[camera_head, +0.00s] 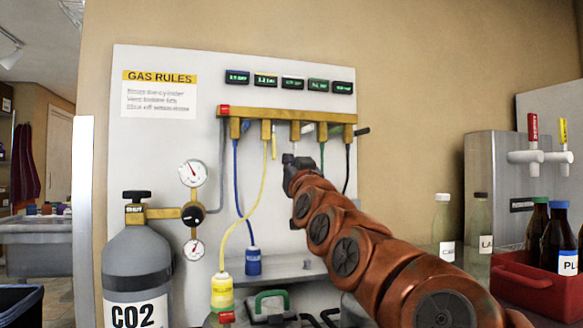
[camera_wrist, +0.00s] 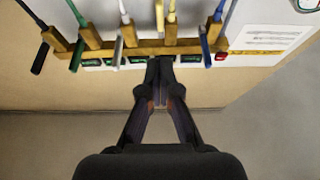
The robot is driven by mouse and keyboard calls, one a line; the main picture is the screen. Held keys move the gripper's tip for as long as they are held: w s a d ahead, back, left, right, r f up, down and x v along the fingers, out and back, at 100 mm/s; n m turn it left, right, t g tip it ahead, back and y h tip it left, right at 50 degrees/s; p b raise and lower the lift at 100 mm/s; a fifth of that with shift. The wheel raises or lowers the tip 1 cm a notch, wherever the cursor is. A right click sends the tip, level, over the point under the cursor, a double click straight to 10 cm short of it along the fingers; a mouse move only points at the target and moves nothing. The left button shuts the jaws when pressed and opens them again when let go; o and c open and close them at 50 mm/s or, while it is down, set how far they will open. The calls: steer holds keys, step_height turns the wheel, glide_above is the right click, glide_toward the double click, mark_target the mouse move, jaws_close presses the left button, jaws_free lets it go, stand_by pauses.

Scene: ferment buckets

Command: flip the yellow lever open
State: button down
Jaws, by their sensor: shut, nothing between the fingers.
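The yellow lever (camera_head: 274,143) hangs straight down beside the yellow-hose valve (camera_head: 266,131) on the brass manifold (camera_head: 287,115). In the wrist view the yellow lever (camera_wrist: 159,15) shows beyond my fingertips, beside the yellow hose (camera_wrist: 172,12). My gripper (camera_head: 288,159) is shut and empty. In the head view its tip appears just right of and below the lever's lower end. In the wrist view my gripper's fingertips (camera_wrist: 160,66) overlap the manifold (camera_wrist: 140,51) and hide part of it. I cannot tell whether they touch the lever.
Neighbouring valves carry a white lever (camera_wrist: 118,50), a blue lever (camera_wrist: 207,52) and a black lever (camera_head: 362,130). A CO2 cylinder (camera_head: 138,270) with gauges stands left. Bottles and a red crate (camera_head: 535,286) stand right. A shelf (camera_head: 285,268) lies below the hoses.

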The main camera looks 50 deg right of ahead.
steer(key=shift+b+v, duration=0.4)
steer(key=shift+v, duration=0.75)
steer(key=shift+w+f, duration=0.1)
steer(key=shift+w, duration=0.05)
steer(key=w+a+f+n+g+y+p, duration=0.1)
steer(key=w+a+f+n+y+p, duration=0.25)
steer(key=w+a+y+p, duration=0.6)
steer(key=a+f+n+g+y+p, duration=0.25)
steer(key=a+f+p, duration=0.3)
steer(key=a, duration=0.45)
steer(key=a+f+n+g+y+p, duration=0.1)
steer(key=a+f+g+p, duration=0.4)
steer(key=a, duration=0.4)
steer(key=s+a+f+g+y+p, duration=0.1)
steer(key=s+a+f+g+p, duration=0.3)
steer(key=s+a+p, duration=0.6)
steer(key=s+a+r+g+p, duration=0.1)
steer(key=s+g+p, duration=0.6)
steer(key=s, duration=1.1)
steer(key=p, duration=0.2)
steer(key=shift+s+r+g+p, duration=0.3)
steer(key=shift+r+g+p, duration=0.05)
